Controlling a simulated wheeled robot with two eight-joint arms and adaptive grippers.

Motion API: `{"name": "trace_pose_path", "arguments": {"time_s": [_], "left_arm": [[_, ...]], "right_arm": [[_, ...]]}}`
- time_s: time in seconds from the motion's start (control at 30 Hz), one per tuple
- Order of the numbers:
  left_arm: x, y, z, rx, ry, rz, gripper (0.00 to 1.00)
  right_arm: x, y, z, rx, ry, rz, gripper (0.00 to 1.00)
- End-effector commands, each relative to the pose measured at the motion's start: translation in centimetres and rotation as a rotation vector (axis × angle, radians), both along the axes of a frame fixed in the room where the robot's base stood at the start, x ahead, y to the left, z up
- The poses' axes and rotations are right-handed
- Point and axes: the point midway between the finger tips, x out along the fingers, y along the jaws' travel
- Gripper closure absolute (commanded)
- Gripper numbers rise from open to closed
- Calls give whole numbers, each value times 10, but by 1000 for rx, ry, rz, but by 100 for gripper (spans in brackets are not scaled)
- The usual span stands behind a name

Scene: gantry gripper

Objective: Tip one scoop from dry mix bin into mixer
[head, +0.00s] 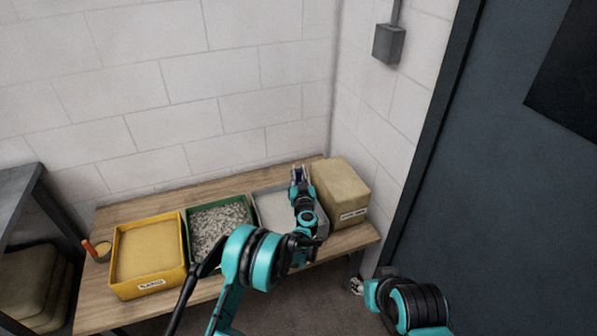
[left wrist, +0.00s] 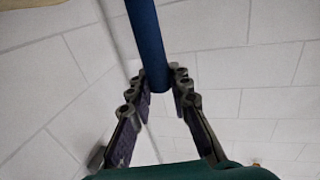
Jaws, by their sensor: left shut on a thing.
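My left gripper (head: 299,174) is over the back of a grey bin (head: 262,191) of pale powder, which my arm partly hides. I cannot read a label on that bin. In the left wrist view the left gripper (left wrist: 160,95) is shut on a blue handle (left wrist: 147,40), a round rod between its fingers. The handle's far end is out of that view, so I cannot see a scoop bowl. My right gripper (head: 357,287) is low, in front of the table's right end, too small to tell open or shut. I see no mixer.
A yellow bin (head: 182,283) labelled SAND and a green bin (head: 187,222) of gravel stand on the wooden table (head: 112,215). A tan block (head: 342,185) with a label is at the right end. An orange-handled cup (head: 101,255) lies at the left. A dark door (head: 495,200) is at right.

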Motion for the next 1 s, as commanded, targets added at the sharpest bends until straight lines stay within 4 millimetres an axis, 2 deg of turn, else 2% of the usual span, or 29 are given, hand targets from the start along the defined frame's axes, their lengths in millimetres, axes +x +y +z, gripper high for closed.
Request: {"name": "trace_pose_path", "arguments": {"time_s": [1.0], "left_arm": [[0,0,-95,0,0,-1,100]], "right_arm": [[0,0,-42,0,0,0,60]]}}
